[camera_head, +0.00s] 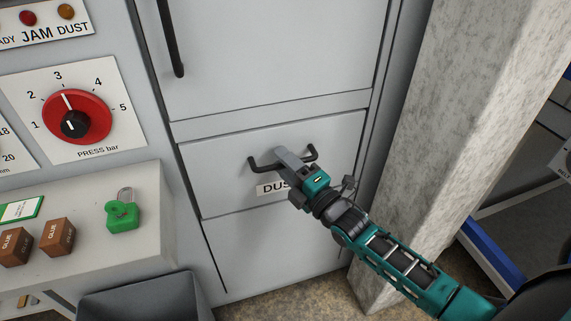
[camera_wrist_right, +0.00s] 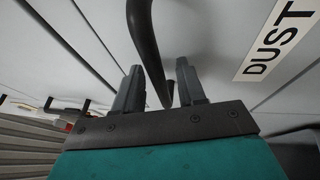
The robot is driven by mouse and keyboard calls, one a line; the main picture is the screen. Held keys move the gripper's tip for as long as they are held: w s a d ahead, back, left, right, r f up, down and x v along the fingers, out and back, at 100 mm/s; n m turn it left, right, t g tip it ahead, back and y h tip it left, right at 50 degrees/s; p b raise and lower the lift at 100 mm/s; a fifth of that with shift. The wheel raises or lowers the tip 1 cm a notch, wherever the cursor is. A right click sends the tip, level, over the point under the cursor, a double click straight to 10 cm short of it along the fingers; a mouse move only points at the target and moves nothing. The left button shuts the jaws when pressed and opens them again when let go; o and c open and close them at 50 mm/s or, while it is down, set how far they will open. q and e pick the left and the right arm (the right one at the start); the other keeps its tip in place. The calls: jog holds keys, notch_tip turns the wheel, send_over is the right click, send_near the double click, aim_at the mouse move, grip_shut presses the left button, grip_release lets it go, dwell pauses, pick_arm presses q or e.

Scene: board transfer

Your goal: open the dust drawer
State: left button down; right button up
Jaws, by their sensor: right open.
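The dust drawer (camera_head: 230,180) is a grey front panel in the machine, with a white DUST label below its handle; the label (camera_wrist_right: 278,38) also shows in the right wrist view. The drawer looks flush with the panels around it. Its black bar handle (camera_head: 262,166) spans the upper middle, partly hidden by my right gripper (camera_head: 285,155). In the right wrist view the handle (camera_wrist_right: 143,40) passes between the two fingertips of my right gripper (camera_wrist_right: 158,88). The fingers are apart, with space around the bar. My left gripper is not in view.
A taller door (camera_head: 270,50) with a black handle is above the drawer. A concrete pillar (camera_head: 450,130) stands close on the right. A ledge at left holds a green padlock (camera_head: 122,214) and brown GLUE blocks (camera_head: 57,237). A dark bin (camera_head: 145,300) stands below it.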

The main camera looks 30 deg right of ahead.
jog(key=shift+c, duration=0.3)
grip_shut()
dwell(0.3)
